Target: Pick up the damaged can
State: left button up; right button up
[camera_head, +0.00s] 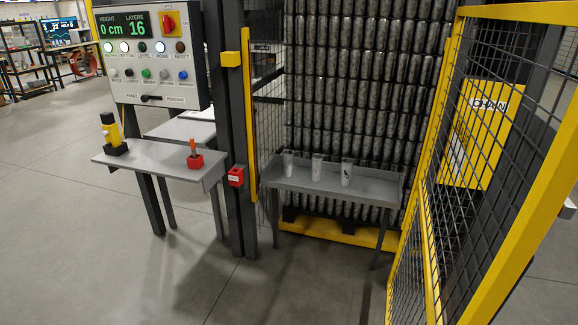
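Three light-coloured cans stand upright on a grey tray-like table (330,190) inside the opening of the yellow-framed cage. They are a left can (288,163), a middle can (317,167) and a right can (347,173). The right can shows a dark mark on its side. The middle can has small dark spots low down. At this size I cannot tell for sure which can is damaged. Neither of my grippers shows in the head view, and nothing is seen holding the cans.
A tall stack of cans (365,80) on a yellow-edged pallet (340,234) rises behind the table. An open mesh gate (480,190) stands right. A control panel (152,60), a dark post (230,120) and a side shelf (150,160) stand left. The foreground floor is clear.

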aim_at(317, 159)
jog(key=i+j, duration=1.05)
jog(key=i, duration=0.15)
